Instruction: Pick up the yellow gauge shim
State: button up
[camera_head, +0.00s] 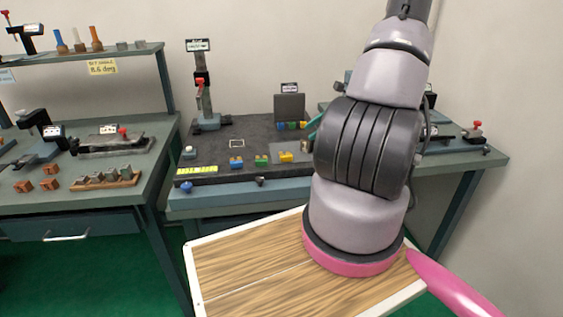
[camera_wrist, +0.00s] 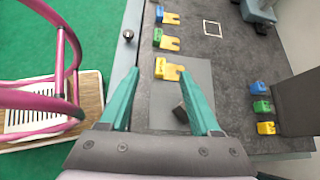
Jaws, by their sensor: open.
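The yellow gauge shim (camera_head: 286,157) has a yellow block and a forked end. It lies at the end of a row with a blue shim (camera_head: 236,162) and a green shim (camera_head: 262,160) on the dark bench mat. In the wrist view the yellow shim (camera_wrist: 161,69) shows between and just beyond the fingertips of my gripper (camera_wrist: 159,72). The teal fingers are spread and nothing is held. The height of the fingertips above the shim is hard to tell. In the head view my arm hides most of the gripper.
A grey plate (camera_wrist: 202,76) lies beside the yellow shim, with a small dark block (camera_wrist: 180,112) between my fingers in the picture. Blue, green and yellow blocks (camera_wrist: 265,128) stand by a dark upright panel (camera_head: 289,107). A post stand (camera_head: 203,100) rises at the back left.

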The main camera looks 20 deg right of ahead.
aim_at(286, 155)
jog(key=f, duration=0.1)
jog(key=f+m+t, duration=0.1)
jog(key=f, duration=0.1)
jog(key=s+d+f+m+y, duration=0.1)
jog(key=shift+d+f+t, duration=0.1)
jog(key=shift+f+t, duration=0.15)
jog(key=shift+t, duration=0.15)
jog(key=shift+a+f+m, duration=0.2)
jog(key=shift+f+m, duration=0.05)
jog(key=shift+m, duration=0.05)
jog(key=x, duration=1)
jog(key=shift+w+a, duration=0.1)
jog(key=shift+w, duration=0.1)
grip_shut()
